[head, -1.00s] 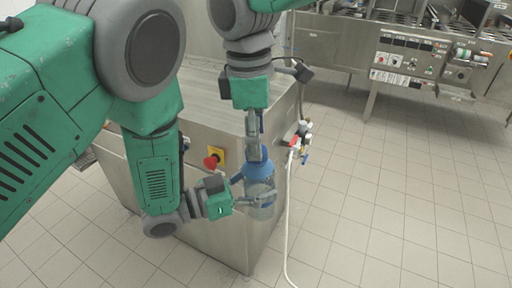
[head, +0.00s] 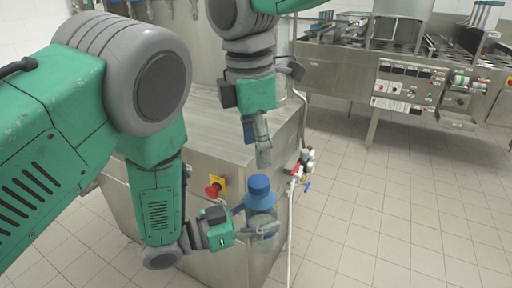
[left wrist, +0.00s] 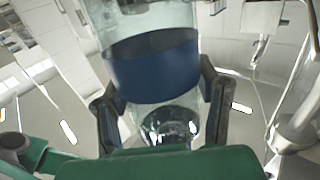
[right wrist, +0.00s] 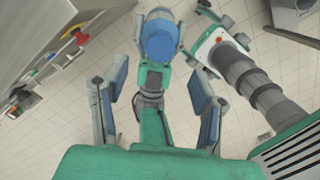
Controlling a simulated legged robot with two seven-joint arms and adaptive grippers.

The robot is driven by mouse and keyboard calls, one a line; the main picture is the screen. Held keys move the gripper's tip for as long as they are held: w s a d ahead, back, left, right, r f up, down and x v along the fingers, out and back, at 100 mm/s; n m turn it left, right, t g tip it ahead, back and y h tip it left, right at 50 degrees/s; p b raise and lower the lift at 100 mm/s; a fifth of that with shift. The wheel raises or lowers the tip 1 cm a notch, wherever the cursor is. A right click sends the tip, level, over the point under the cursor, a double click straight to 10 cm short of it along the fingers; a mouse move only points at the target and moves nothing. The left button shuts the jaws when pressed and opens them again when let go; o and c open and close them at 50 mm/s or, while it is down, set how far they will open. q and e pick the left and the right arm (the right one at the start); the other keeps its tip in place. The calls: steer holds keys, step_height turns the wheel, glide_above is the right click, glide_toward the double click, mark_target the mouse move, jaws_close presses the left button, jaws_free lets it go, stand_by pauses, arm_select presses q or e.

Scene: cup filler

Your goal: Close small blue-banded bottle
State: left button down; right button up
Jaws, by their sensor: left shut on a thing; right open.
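The small bottle (head: 262,225) is clear with a blue band, a blue shoulder and a blue cap (head: 259,186) on top. My left gripper (head: 255,228) is shut around its body and holds it upright in front of the steel machine. In the left wrist view the blue band (left wrist: 152,66) shows between the fingers. My right gripper (head: 263,155) is just above the cap, apart from it, pointing down. In the right wrist view the open, empty fingers (right wrist: 155,105) stand wide, with the cap (right wrist: 159,40) beyond them. Whether the cap is fully seated I cannot tell.
A steel machine (head: 205,125) with a red emergency button (head: 212,190) stands close behind the bottle. Valves (head: 303,165) and a hose are on its right side. A steel counter with a control panel (head: 425,90) is at the back right. The tiled floor (head: 400,210) is clear.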

mark_target(259, 181)
steer(key=shift+w+d+f, duration=0.1)
steer(key=shift+d+f, duration=0.05)
steer(key=shift+f, duration=1.85)
steer(key=shift+w+d+f, duration=0.1)
steer(key=shift+d+f, duration=0.05)
steer(key=shift+f, duration=1.85)
steer(key=c, duration=1.2)
steer(key=m, duration=0.3)
steer(key=shift+s, duration=0.1)
steer(key=shift+a, duration=0.1)
steer(key=o, duration=1.3)
